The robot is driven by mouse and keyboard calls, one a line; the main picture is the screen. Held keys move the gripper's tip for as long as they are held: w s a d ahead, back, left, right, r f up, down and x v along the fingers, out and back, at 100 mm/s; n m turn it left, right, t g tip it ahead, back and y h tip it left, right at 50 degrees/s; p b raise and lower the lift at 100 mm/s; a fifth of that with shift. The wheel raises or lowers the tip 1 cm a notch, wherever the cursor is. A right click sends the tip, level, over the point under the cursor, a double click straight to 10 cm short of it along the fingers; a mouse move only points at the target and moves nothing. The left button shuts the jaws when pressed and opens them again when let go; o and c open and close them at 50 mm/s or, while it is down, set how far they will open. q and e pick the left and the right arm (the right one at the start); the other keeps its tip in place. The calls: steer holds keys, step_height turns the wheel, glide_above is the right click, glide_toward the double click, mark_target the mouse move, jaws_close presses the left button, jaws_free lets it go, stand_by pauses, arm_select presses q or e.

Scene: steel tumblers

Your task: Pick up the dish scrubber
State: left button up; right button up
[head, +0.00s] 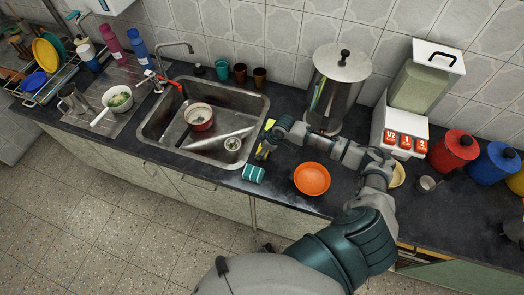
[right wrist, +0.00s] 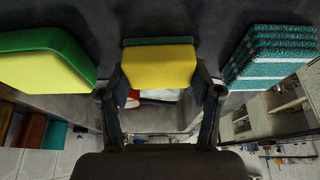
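The dish scrubber, a yellow sponge with a green pad (right wrist: 158,66), sits between the two fingertips of my right gripper (right wrist: 160,82) in the right wrist view. The fingertips press against its left and right sides. In the head view my right gripper (head: 264,149) is low at the counter, just right of the sink, and mostly covers this sponge. A second yellow and green sponge (right wrist: 48,62) lies to the left in the wrist view, apart from the gripper. It also shows behind the gripper in the head view (head: 269,124). My left gripper is not in view.
A teal striped cloth stack (right wrist: 270,52) lies close beside the gripper, also in the head view (head: 253,174). An orange bowl (head: 312,179) is to the right. The sink (head: 157,124) holds a pot. A large steel container (head: 335,92) stands behind the arm.

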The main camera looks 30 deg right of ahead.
steer(key=shift+s+d, duration=0.1)
steer(key=shift+d, duration=0.35)
steer(key=shift+d+r, duration=0.1)
steer(key=shift+r, duration=0.15)
steer(key=r, duration=0.9)
steer(key=shift+a+r, duration=0.15)
steer(key=shift+a, duration=0.1)
